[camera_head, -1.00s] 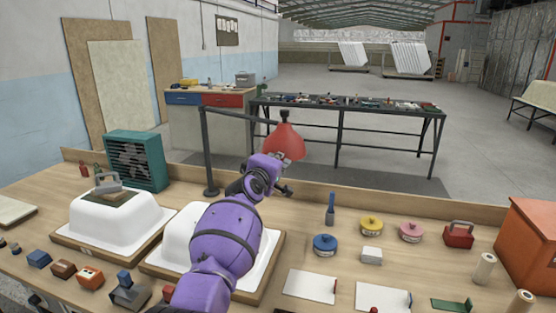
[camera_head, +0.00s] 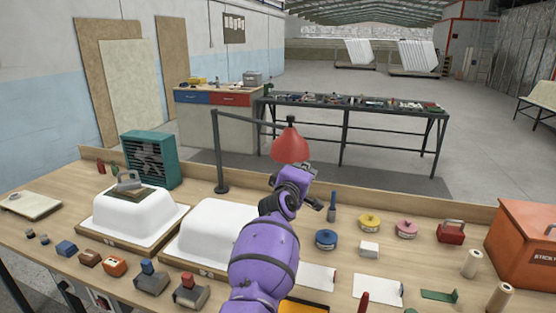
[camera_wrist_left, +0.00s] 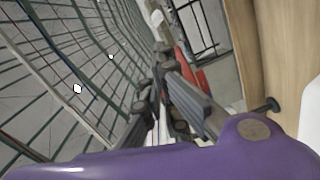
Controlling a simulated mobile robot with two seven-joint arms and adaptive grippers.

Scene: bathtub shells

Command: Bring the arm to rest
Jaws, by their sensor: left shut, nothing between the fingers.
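My purple left arm (camera_head: 265,255) reaches up over the workbench in the head view. The gripper is shut and empty. In the left wrist view the dark gripper fingers (camera_wrist_left: 170,118) show past the purple link. My right gripper is in no view.
A white tub shell with a sanding block (camera_head: 130,180) on it stands at left by a green fan (camera_head: 150,160). Blue, yellow and pink tins (camera_head: 327,239) and a red toolbox (camera_head: 451,231) stand at right. An orange box (camera_head: 523,245) fills the right end.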

